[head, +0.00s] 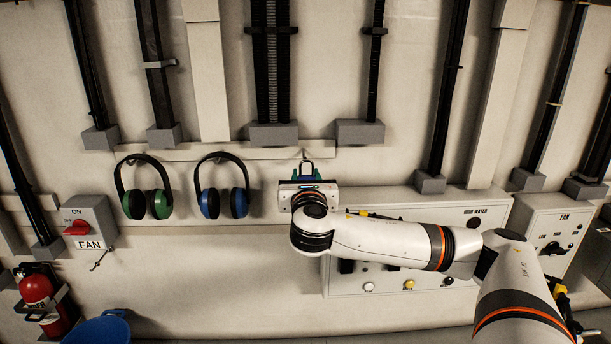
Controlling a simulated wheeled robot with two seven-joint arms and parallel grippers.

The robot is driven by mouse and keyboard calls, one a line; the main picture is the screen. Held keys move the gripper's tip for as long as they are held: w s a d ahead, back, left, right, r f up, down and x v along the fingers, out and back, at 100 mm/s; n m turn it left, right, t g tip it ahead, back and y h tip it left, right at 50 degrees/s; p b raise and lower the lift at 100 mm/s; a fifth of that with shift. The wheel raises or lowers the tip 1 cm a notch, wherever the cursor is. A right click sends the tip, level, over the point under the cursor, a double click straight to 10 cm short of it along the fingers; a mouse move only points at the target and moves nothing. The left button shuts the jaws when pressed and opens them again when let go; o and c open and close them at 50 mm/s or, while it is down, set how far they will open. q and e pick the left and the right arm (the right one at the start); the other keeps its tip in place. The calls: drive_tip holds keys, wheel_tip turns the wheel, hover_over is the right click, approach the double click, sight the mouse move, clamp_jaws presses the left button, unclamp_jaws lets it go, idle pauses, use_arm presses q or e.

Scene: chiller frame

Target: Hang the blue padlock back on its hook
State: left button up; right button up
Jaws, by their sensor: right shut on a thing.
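The blue padlock (305,170) is at the wall rail in the middle of the head view, its shackle pointing up. Most of its body is hidden by my right gripper (307,180), which is shut on it. A small hook (304,154) on the rail is right at the top of the shackle. I cannot tell whether the shackle is around the hook or only in front of it. Another small hook (98,261) hangs empty below the red FAN switch at the left. My left gripper is not in view.
Green ear defenders (163,203) and blue ear defenders (210,203) hang left of my right gripper. A HIGH WATER panel (440,206) is behind my right arm. A red extinguisher (38,290) and a blue bucket (103,328) are at the lower left.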

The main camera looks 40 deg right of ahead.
sight(304, 168)
drive_tip(key=shift+f+b+x, duration=0.2)
drive_tip(key=shift+b+x, duration=0.5)
drive_tip(key=shift+x, duration=1.25)
drive_tip(key=shift+f+b+x, duration=0.2)
drive_tip(key=shift+b+x, duration=0.45)
drive_tip(key=shift+x, duration=1.35)
drive_tip(key=shift+w+d, duration=0.1)
drive_tip(key=shift+w, duration=0.15)
drive_tip(key=shift+w+d+f, duration=0.2)
drive_tip(key=shift+w+f, duration=0.05)
drive_tip(key=shift+f+p, duration=0.1)
drive_tip(key=shift+p, duration=0.3)
drive_tip(key=shift+f, duration=0.1)
drive_tip(key=o, duration=1.3)
drive_tip(key=shift+w, duration=0.1)
drive_tip(key=shift+w+d+f, duration=0.1)
drive_tip(key=shift+d+f, duration=0.1)
